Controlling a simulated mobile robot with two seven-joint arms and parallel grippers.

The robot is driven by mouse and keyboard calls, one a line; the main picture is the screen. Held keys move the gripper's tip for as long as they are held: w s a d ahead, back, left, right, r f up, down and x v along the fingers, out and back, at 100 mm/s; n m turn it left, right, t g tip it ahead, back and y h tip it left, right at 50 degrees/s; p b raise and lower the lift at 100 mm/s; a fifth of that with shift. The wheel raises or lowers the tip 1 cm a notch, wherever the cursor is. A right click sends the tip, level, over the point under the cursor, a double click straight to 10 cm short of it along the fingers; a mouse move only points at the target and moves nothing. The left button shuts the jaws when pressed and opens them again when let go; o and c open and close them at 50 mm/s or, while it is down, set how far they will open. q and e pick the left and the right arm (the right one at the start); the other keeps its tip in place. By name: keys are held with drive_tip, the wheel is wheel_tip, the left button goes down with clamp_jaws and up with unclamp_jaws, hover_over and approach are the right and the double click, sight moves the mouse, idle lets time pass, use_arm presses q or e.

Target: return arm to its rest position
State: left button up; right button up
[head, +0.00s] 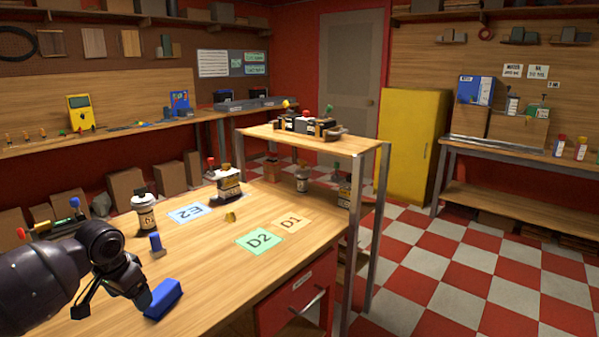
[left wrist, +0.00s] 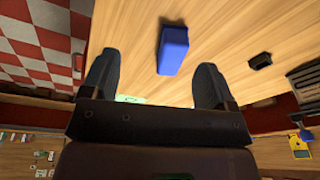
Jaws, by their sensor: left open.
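My left arm comes in from the left in the head view. Its gripper (head: 112,305) is open, with its fingers spread and nothing between them that I can see gripped. A blue block (head: 165,299) lies on the wooden workbench (head: 215,290) close beside one fingertip; whether they touch cannot be told in the head view. In the left wrist view, a blue block (left wrist: 173,50) shows on the wood beyond and between the two open fingers (left wrist: 155,85), apart from both. My right gripper is in neither view.
Cards marked E2 (head: 189,214), D2 (head: 259,241) and D1 (head: 291,223) lie flat. A raised shelf (head: 357,144) stands at the right. The bench's front middle is clear.

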use_arm(q)
drive_tip(key=w+d+r+m+t+h, duration=0.1)
drive_tip(key=w+d+r+m+t, duration=0.15)
drive_tip(key=w+d+t, duration=0.3)
drive_tip(key=s+d+f+t+h, duration=0.3)
drive_tip(key=s+d+f+t, duration=0.25)
drive_tip(key=s+d, duration=0.2)
drive_tip(key=s+a+f+n+y, duration=0.1)
drive_tip(key=s+f, duration=0.5)
drive_tip(key=s, duration=0.4)
drive_tip(key=s+f+n+g+y, duration=0.1)
drive_tip(key=s+f+n, duration=0.1)
drive_tip(key=s+f, duration=0.4)
drive_tip(key=s+a+f+n+g+y, duration=0.1)
drive_tip(key=s+f, duration=0.4)
drive_tip(key=s, duration=0.9)
drive_tip(key=shift+s+a+f+n+y, duration=0.3)
drive_tip(key=shift+f+n+y, duration=0.1)
drive_tip(key=shift+n+y, duration=0.3)
